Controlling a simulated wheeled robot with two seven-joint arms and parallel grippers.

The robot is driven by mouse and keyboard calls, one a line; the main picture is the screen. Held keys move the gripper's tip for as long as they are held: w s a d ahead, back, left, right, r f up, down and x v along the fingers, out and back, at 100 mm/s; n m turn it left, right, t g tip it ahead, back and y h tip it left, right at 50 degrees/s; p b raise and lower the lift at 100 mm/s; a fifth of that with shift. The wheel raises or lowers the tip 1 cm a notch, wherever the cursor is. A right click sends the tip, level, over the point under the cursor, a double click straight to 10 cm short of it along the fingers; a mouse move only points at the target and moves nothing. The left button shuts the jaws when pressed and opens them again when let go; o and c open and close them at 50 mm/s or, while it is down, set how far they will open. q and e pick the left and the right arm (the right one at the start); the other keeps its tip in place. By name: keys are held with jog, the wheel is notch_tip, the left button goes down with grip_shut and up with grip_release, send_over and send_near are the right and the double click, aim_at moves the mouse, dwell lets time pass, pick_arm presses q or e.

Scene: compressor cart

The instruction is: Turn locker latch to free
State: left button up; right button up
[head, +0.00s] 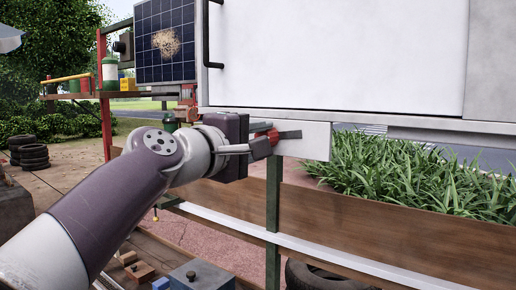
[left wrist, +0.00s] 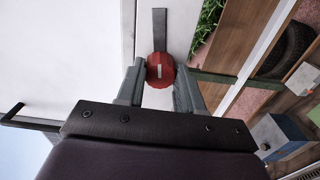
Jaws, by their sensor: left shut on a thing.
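The locker latch has a red knob (left wrist: 160,72) with a dark flat lever (left wrist: 160,30) reaching out from it. In the head view the lever (head: 290,134) points right and lies roughly level along a white plate (head: 316,146) below the white locker (head: 335,55). My left gripper (head: 262,147) is shut on the red knob, one finger on each side. The left wrist view shows the two grey fingers (left wrist: 160,88) at the knob's sides. The fingers partly hide the knob in the head view. My right gripper is in neither view.
A black handle (head: 207,35) is on the locker door's left edge. A green post (head: 273,200) and wooden boards (head: 340,212) stand below, with grass (head: 400,165) behind. A blue-grey box (head: 200,274) sits low in front. A solar panel (head: 165,42) is at the left.

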pick_arm(q)
jog(key=shift+f+m+b, duration=0.1)
jog(key=shift+m+b, duration=0.25)
jog(key=shift+m, duration=0.55)
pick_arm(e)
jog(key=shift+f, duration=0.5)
pick_arm(q)
jog(key=o, duration=1)
jog(key=shift+o, duration=0.2)
pick_arm(e)
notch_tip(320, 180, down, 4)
jog(key=b, duration=0.4)
pick_arm(q)
jog(key=v, duration=1.2)
jog(key=shift+s+a, duration=0.15)
jog(key=shift+s, duration=0.15)
